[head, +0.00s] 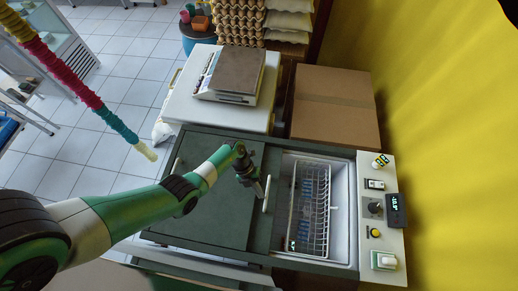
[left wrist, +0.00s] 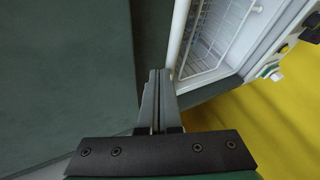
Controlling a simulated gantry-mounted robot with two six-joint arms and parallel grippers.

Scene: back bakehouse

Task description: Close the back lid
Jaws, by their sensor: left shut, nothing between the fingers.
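The chest freezer has dark green sliding lids. One lid (head: 215,218) covers its left part, and a narrower strip of a second lid (head: 264,231) shows beside it, ending at the opening. I take the strip for the back lid; a white bar handle (head: 267,193) stands near its right edge. The right part of the freezer is open. My left gripper (head: 260,194) is shut and empty, pointing down just left of this handle. In the left wrist view its fingertips (left wrist: 158,74) are close beside a white bar (left wrist: 178,38); contact is unclear. My right gripper is out of view.
A white wire basket (head: 310,205) sits in the opening. A control panel (head: 383,220) is at the right end. Another white handle (head: 177,168) is at the left. A scale (head: 232,75) and a cardboard box (head: 335,105) stand behind.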

